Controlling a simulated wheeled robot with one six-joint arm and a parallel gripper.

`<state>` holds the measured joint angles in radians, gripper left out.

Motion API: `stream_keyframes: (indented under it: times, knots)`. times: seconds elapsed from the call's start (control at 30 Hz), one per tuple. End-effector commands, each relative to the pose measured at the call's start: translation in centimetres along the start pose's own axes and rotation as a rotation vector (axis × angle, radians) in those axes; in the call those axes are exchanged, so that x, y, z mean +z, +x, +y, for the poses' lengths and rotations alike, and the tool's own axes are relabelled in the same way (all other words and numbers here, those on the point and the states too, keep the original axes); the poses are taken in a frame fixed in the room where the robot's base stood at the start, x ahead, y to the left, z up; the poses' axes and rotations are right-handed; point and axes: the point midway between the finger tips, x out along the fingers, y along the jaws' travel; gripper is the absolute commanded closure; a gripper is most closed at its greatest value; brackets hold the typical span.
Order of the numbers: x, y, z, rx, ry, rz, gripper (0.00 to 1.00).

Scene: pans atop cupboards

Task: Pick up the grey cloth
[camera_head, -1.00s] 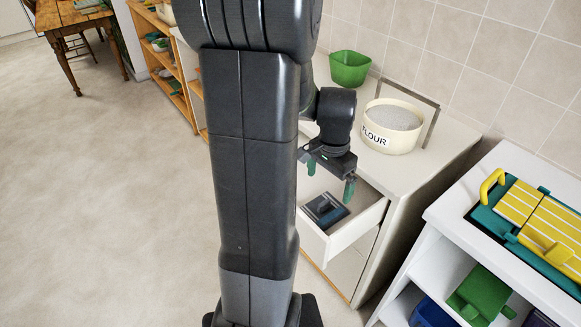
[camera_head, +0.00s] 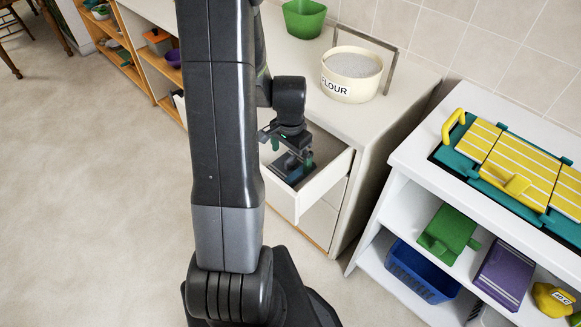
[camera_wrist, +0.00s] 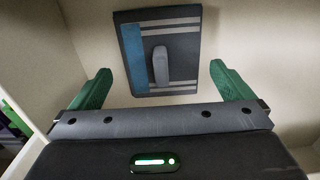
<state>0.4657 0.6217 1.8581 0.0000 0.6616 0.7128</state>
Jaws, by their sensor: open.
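The grey cloth (camera_wrist: 187,39) lies flat in an open drawer (camera_head: 322,184). It looks like a dark grey rectangle with lighter stripes, a blue band on its left and a raised grey grip in the middle. It also shows in the head view (camera_head: 284,170), partly covered by my gripper. My gripper (camera_wrist: 161,75) is open and empty, with green fingers spread wide on either side of the cloth's near end. In the head view my gripper (camera_head: 292,150) is low over the drawer. I cannot tell whether the fingers touch anything.
The drawer walls stand close around my gripper. On the counter above are a flour tub (camera_head: 350,75), a metal frame (camera_head: 383,60) and a green bowl (camera_head: 304,18). A white shelf unit (camera_head: 398,165) with yellow and teal items stands to the right. The floor at left is clear.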

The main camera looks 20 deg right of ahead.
Motion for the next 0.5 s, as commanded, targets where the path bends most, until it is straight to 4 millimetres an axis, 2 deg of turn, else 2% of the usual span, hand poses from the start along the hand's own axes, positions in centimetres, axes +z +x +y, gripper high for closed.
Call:
stream_keyframes:
  times: [0.2,0.5]
  knots:
    - [-0.1,2.8,-0.1,0.002,0.000,-0.002,0.00]
    - [-0.1,3.4,-0.1,0.000,0.000,0.000,0.00]
